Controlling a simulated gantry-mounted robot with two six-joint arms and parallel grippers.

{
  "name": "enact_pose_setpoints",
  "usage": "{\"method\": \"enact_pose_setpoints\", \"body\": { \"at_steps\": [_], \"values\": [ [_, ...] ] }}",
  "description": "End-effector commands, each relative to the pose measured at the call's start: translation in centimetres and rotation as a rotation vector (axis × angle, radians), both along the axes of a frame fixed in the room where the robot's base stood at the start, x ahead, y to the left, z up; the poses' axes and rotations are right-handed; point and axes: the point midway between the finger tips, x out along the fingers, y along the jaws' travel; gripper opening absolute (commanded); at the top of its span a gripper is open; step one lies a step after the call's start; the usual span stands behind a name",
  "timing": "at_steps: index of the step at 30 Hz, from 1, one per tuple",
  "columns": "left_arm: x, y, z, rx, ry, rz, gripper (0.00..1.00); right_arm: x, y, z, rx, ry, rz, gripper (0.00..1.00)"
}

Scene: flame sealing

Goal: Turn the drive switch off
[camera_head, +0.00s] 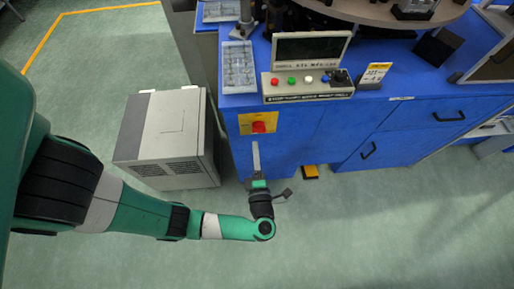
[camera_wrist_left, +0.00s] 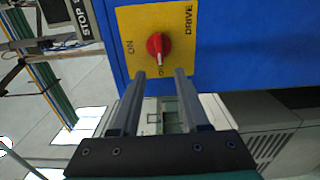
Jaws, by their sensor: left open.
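The drive switch is a red knob (camera_head: 258,127) on a yellow plate (camera_head: 243,120) on the blue cabinet's front. In the left wrist view the red knob (camera_wrist_left: 158,46) sits in the middle of the yellow plate (camera_wrist_left: 130,18). "DRIVE" is at the right, "ON" at the left, and another label beneath the knob is partly hidden. The knob's white mark points down in that view. My left gripper (camera_head: 256,147) is open and empty, below the switch in the head view. In the wrist view its fingertips (camera_wrist_left: 159,75) point at the knob, on either side of its line. Contact is not visible.
A control panel (camera_head: 307,94) with coloured buttons and a grey tray (camera_head: 239,68) are on the cabinet top above the switch. A grey box unit (camera_head: 165,135) stands left of the cabinet, near my left arm.

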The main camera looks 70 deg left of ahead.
Motion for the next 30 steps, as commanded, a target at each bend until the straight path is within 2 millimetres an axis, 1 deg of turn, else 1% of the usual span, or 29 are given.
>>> {"method": "enact_pose_setpoints", "body": {
  "at_steps": [1, 3, 6, 9, 12, 27, 29, 30],
  "values": [
    [-0.1, -1.4, 0.2, -0.001, 0.000, -0.008, 0.45, 0.0, 0.0, 0.4, 0.000, 0.000, 0.000, 0.50],
    [-0.5, -2.9, 0.2, 0.000, 0.001, -0.007, 0.45, 0.0, 0.0, 0.6, 0.000, 0.000, 0.000, 0.50],
    [-0.9, -4.5, 0.1, 0.000, -0.001, -0.005, 0.45, 0.0, 0.0, 0.6, 0.000, 0.000, 0.000, 0.50],
    [-1.2, -5.4, 0.0, -0.001, -0.001, -0.001, 0.45, 0.0, 0.0, 0.7, 0.000, 0.000, 0.000, 0.50],
    [-1.4, -5.7, 0.0, 0.000, 0.000, 0.000, 0.45, 0.0, 0.0, 0.7, 0.000, 0.000, 0.000, 0.50],
    [-1.4, -5.6, 0.0, 0.000, -0.001, 0.002, 0.45, 0.0, 0.0, 0.7, 0.000, 0.000, 0.000, 0.50],
    [-1.4, -5.4, 0.5, 0.000, -0.001, 0.009, 0.45, 0.0, 0.0, 1.1, 0.000, 0.000, 0.000, 0.50],
    [-1.3, -5.1, 1.3, -0.003, -0.006, 0.024, 0.45, 0.0, 0.0, 1.8, 0.000, 0.000, 0.000, 0.50]
  ]
}}
